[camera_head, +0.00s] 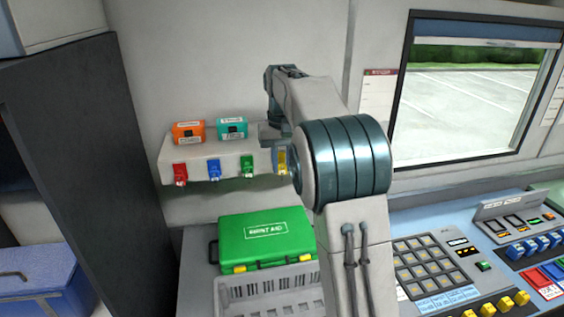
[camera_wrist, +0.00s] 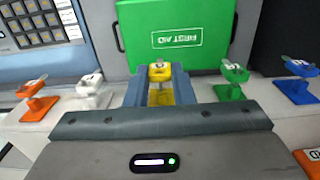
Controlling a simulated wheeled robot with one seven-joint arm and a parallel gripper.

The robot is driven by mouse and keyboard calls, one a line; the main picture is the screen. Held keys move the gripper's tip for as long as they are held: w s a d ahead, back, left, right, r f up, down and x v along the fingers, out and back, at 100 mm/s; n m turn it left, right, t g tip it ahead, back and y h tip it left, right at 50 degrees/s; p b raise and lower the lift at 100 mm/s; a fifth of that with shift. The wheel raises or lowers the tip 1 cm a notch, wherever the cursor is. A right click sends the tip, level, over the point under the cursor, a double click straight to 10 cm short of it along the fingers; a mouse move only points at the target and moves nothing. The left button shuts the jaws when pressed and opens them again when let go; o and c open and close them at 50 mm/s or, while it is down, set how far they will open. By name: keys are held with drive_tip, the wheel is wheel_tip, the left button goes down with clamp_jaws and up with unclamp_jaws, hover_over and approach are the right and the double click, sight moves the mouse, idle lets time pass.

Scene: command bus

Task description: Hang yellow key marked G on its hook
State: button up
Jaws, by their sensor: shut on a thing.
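The yellow key (camera_wrist: 160,72) is between the two blue-grey fingers of my gripper (camera_wrist: 161,83), which is shut on it. In the wrist view a yellow plate (camera_wrist: 161,97) shows just below the key, between the fingers. I cannot tell whether the key is on a hook, and its letter is not readable. In the head view the yellow key (camera_head: 282,161) is at the front of the white shelf (camera_head: 208,148), right of the green key, and my arm partly hides it.
Red (camera_head: 180,173), blue (camera_head: 214,169) and green (camera_head: 247,166) keys hang along the shelf front. In the wrist view, orange (camera_wrist: 32,87) and white (camera_wrist: 92,82) keys are close on the other side. A green first aid box (camera_head: 266,240) lies below. Orange and teal boxes stand on the shelf.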

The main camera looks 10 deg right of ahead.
drive_tip(key=shift+w, duration=0.5)
idle(0.7)
drive_tip(key=shift+f, duration=0.15)
drive_tip(key=o, duration=0.9)
drive_tip(key=shift+s+r, duration=0.2)
drive_tip(key=shift+r, duration=0.45)
drive_tip(key=shift+s+r, duration=0.2)
drive_tip(key=shift+r, duration=0.4)
drive_tip(key=shift+s+r, duration=0.35)
drive_tip(key=shift+r, duration=0.65)
drive_tip(key=shift+s+r, duration=0.3)
drive_tip(key=shift+r, duration=0.65)
drive_tip(key=shift+s+r, duration=0.35)
drive_tip(key=shift+r, duration=0.65)
drive_tip(key=s+f+t+b, duration=0.1)
drive_tip(key=s+f+b, duration=0.1)
drive_tip(key=s+f, duration=0.5)
drive_tip(key=s+f+t+b, duration=0.1)
drive_tip(key=s+f+b, duration=0.1)
drive_tip(key=s+f, duration=0.5)
drive_tip(key=s+f+t+b, duration=0.1)
drive_tip(key=s+f, duration=0.5)
drive_tip(key=s, duration=0.9)
drive_tip(key=shift+s+f+t+b, duration=0.35)
drive_tip(key=shift+f+t+b, duration=0.05)
drive_tip(key=shift+b, duration=0.35)
